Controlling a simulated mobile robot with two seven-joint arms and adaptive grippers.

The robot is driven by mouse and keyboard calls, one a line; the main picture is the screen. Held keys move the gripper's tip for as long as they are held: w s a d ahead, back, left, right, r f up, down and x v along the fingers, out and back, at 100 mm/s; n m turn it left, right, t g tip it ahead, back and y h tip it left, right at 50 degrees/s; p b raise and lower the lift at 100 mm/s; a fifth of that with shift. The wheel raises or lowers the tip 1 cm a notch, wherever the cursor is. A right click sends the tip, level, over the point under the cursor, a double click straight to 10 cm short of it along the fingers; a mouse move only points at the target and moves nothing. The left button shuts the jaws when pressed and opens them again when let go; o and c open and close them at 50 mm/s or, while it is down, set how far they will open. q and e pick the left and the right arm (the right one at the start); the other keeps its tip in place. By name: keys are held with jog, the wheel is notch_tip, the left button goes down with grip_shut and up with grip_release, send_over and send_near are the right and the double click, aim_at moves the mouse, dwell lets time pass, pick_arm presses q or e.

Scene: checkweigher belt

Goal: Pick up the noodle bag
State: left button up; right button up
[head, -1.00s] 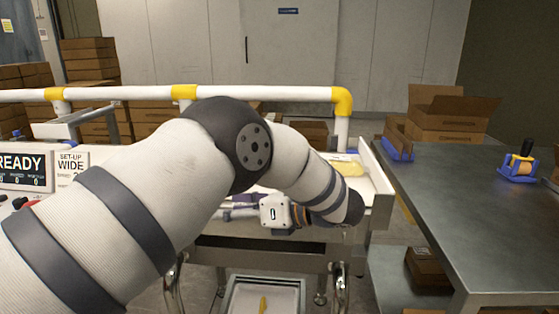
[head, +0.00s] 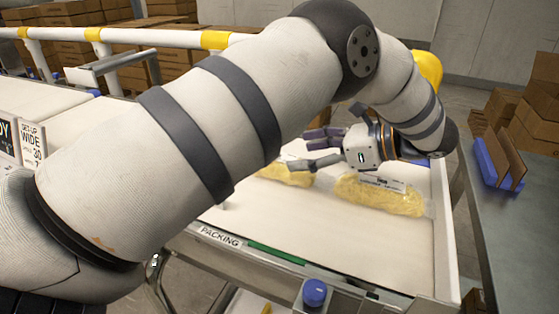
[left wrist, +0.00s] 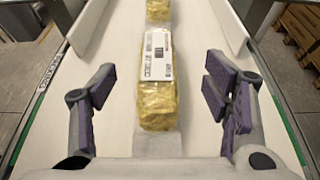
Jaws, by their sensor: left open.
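Two yellow noodle bags with white labels lie on the white belt in the head view. One noodle bag (head: 380,193) is at the right, and the other noodle bag (head: 286,175) is further left and partly hidden by my arm. My left gripper (head: 312,148) is open and empty, above the belt near both bags, its fingers pointing left. In the left wrist view, a labelled noodle bag (left wrist: 158,100) lies centred between the spread fingers, apart from both purple pads. Another bag (left wrist: 158,10) shows further along the belt at the top edge. My right gripper is not in view.
The packing belt (head: 330,240) has raised side rails (left wrist: 228,28). A blue knob (head: 315,292) stands at its front edge. A steel table with a blue holder (head: 497,165) is at the right. A white-and-yellow guard rail runs behind.

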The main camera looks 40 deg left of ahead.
aim_at(278, 156)
pick_arm(q)
jog(key=x, duration=0.7)
jog(key=shift+s+p, duration=0.2)
jog(key=shift+p, duration=0.15)
jog(key=c, duration=1.5)
jog(key=shift+w+r, duration=0.1)
jog(key=shift+r, duration=0.5)
grip_shut()
jog(key=s+d+r, duration=0.5)
jog(key=s+r, duration=0.6)
jog(key=s, duration=0.2)
jog(key=shift+d+r, duration=0.2)
jog(key=shift+r, duration=0.2)
